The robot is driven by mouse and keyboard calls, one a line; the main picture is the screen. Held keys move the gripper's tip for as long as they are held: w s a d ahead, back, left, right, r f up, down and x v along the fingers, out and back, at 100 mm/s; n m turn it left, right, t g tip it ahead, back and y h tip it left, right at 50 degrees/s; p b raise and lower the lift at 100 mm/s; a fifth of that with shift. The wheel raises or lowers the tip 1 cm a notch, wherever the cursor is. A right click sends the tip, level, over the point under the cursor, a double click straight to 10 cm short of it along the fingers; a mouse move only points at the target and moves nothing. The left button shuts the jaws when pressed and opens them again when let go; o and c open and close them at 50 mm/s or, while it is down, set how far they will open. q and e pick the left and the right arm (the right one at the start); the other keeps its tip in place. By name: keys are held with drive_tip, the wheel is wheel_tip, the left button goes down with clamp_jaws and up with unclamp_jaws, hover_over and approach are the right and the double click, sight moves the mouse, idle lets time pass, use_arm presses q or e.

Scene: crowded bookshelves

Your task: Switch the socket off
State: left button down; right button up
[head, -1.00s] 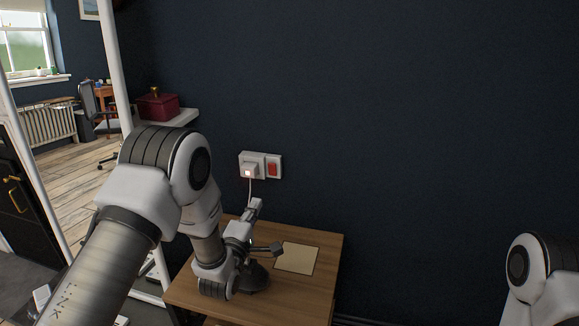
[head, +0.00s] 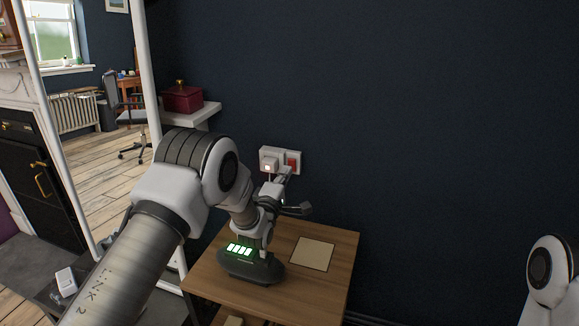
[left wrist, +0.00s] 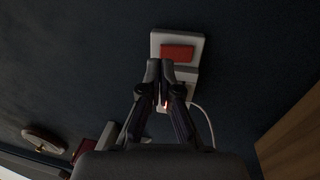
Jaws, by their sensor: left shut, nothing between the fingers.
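The white wall socket (head: 281,151) holds a white plug (head: 269,163) on its left and a red rocker switch (head: 293,161) on its right. A small light glows on the plug. My left gripper (head: 285,172) is shut and empty, with its tips just below the red switch. In the left wrist view, the shut fingertips (left wrist: 166,64) lie at the lower edge of the red switch (left wrist: 177,52); I cannot tell whether they touch it. The plug is partly hidden behind the fingers there, with a white cord (left wrist: 207,118) beside it. My right gripper is out of view.
A wooden table (head: 335,262) stands below the socket. It bears a dark device (head: 262,272) with lit green bars and a flat beige square (head: 312,253). A shelf with a red box (head: 183,99) is to the left. The wall at right is clear.

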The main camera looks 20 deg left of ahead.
sight(293, 160)
use_arm(q)
drive_tip(key=shift+w+r, duration=0.15)
drive_tip(key=shift+w, duration=0.75)
drive_tip(key=shift+w+r, duration=0.1)
drive_tip(key=shift+w, duration=0.8)
drive_tip(key=shift+r+p, duration=0.25)
drive_tip(key=shift+p, duration=0.1)
drive_tip(key=shift+w+r+g+p, duration=0.3)
drive_tip(key=shift+r+g+p, duration=0.1)
drive_tip(key=shift+g+p, duration=0.15)
drive_tip(key=shift+f+b, duration=0.35)
drive_tip(key=shift+f, duration=0.1)
drive_tip(key=shift+s+f, duration=0.1)
